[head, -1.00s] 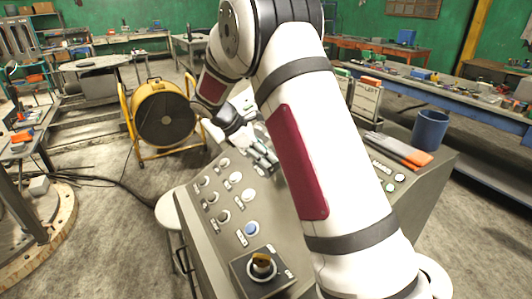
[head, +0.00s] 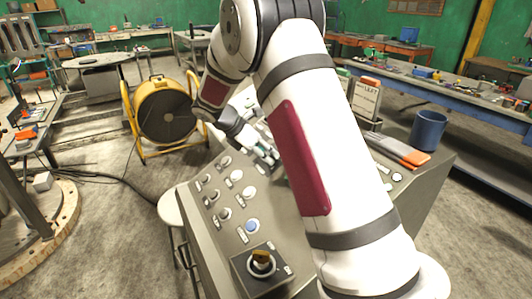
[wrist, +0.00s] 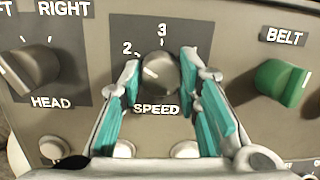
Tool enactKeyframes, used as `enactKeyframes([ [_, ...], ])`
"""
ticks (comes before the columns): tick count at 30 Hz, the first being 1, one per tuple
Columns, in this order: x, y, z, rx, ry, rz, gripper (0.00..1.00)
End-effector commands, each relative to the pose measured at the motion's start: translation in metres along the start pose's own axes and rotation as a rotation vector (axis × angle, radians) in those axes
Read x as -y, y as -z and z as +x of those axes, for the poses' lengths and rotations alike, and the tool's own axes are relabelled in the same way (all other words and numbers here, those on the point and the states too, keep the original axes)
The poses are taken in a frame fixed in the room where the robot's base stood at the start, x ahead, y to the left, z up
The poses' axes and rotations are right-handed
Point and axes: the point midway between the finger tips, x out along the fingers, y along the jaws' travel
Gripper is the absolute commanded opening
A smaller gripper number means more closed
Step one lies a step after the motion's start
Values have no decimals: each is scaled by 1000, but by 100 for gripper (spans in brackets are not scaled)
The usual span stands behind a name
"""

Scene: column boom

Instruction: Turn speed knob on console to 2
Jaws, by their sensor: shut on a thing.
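The grey speed knob (wrist: 160,73) is in the middle of the wrist view, on a dark plate marked SPEED, with a 2 at its upper left and a 3 above it. Its white pointer line slants to the upper left, roughly toward the 2. My gripper (wrist: 158,76) is shut on the knob, with one teal-padded finger on each side. In the head view my gripper (head: 264,153) is at the console (head: 208,232), partly behind my arm. The speed knob cannot be made out there.
The HEAD knob (wrist: 35,68) is left of the speed knob and the green BELT knob (wrist: 284,82) is right of it.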

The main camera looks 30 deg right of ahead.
Motion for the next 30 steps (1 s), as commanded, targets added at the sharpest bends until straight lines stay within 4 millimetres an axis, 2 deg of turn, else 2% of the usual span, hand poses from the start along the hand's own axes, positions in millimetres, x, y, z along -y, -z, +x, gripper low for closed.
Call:
enactKeyframes([
  [7,0,1,1,-1,2,0,2],
  [8,0,1,1,-1,2,0,37],
  [9,0,1,1,-1,2,0,46],
  [10,0,1,1,-1,2,0,51],
  [22,-1,0,-6,0,-2,1,51],
  [26,-1,0,-24,0,-4,1,51],
  [30,-1,0,-53,0,-4,1,51],
])
